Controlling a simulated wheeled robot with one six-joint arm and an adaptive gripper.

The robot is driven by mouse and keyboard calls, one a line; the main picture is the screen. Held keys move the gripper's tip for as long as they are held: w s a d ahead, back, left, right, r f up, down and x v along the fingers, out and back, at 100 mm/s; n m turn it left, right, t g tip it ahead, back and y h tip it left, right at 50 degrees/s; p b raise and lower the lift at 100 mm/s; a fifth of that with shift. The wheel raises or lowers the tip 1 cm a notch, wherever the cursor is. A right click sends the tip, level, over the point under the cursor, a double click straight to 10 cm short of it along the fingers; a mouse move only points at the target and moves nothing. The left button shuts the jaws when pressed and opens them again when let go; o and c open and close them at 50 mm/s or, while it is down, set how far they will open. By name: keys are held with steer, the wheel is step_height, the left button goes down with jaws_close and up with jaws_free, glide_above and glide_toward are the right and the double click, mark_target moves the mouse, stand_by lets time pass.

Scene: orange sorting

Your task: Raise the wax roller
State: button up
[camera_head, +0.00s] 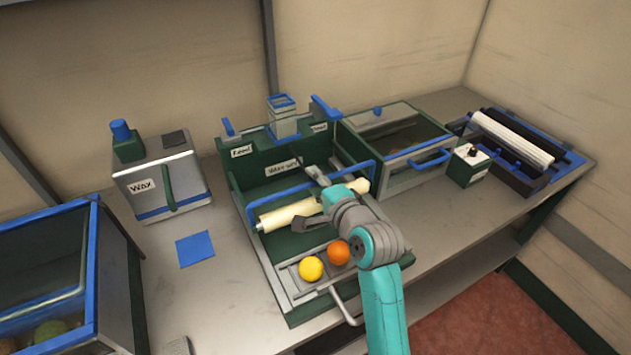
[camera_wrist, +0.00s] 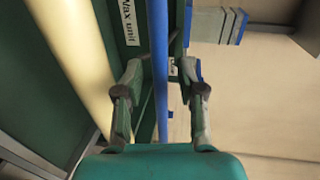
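The wax roller (camera_head: 292,213) is a cream cylinder lying across the green wax unit (camera_head: 238,190), with a blue bar (camera_head: 275,199) running along its back side. In the wrist view the cream roller (camera_wrist: 72,55) is at the left and the blue bar (camera_wrist: 159,75) runs between my fingers. My gripper (camera_head: 314,198) is over the middle of the bar. In the wrist view my gripper (camera_wrist: 162,75) is open, one finger on each side of the bar, with gaps showing. The head view of the bar's middle is partly hidden by my gripper.
A yellow fruit (camera_head: 311,269) and an orange (camera_head: 338,252) lie in the unit's front tray. A wax container (camera_head: 160,180) stands left, near a blue square (camera_head: 195,249). A glass-lidded box (camera_head: 400,145) and a white roller unit (camera_head: 515,138) are right. A blue-framed bin (camera_head: 100,270) is front left.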

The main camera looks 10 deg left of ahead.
steer(key=shift+w, duration=0.1)
jaws_close()
stand_by(0.3)
